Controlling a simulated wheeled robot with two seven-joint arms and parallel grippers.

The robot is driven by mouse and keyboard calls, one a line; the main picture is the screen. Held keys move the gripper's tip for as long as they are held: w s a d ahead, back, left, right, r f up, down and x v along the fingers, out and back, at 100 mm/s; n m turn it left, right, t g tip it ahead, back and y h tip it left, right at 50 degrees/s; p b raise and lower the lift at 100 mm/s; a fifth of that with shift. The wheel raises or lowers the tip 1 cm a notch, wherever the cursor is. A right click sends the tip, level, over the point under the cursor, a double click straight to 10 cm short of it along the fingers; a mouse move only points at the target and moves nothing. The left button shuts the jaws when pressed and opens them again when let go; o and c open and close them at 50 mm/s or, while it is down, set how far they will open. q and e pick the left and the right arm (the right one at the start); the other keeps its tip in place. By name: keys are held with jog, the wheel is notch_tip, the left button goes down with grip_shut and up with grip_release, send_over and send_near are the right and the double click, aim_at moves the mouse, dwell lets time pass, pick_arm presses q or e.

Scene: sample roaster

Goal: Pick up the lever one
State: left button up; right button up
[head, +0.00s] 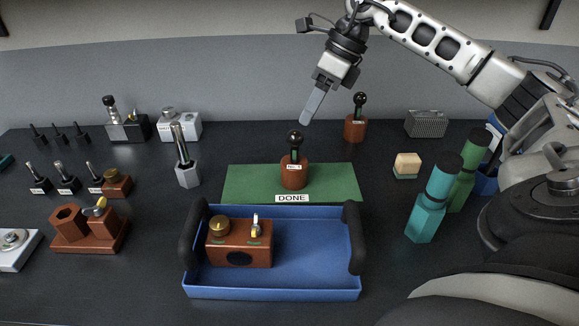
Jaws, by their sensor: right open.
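A brown wooden box (238,243) sits in the left part of the blue tray (290,294). It carries a brass knob and a small upright lever (256,226). A brown hexagonal-and-block wooden piece (82,238) with a yellowish-tipped lever stands on the table at the left. A brown round piece with a black ball-topped stem (294,170) and a "No. 1" label stands upright on the green mat marked DONE (340,180). My right gripper (310,108) is open and empty, held above and behind the mat. Its fingers overlap in this view. My left gripper is out of view.
A similar ball-topped brown piece (356,126) stands at the back. A metal-handled tool (184,165) stands left of the mat. Teal (428,215) and green (464,185) bottles stand at the right, near my right arm. The tray's right half is empty.

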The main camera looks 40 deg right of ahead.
aim_at(298, 130)
jog(key=p+x, duration=0.1)
jog(key=x, duration=0.6)
jog(key=shift+w+a+f, duration=0.15)
jog(key=shift+a+f, duration=0.05)
jog(key=shift+a, duration=0.05)
grip_shut()
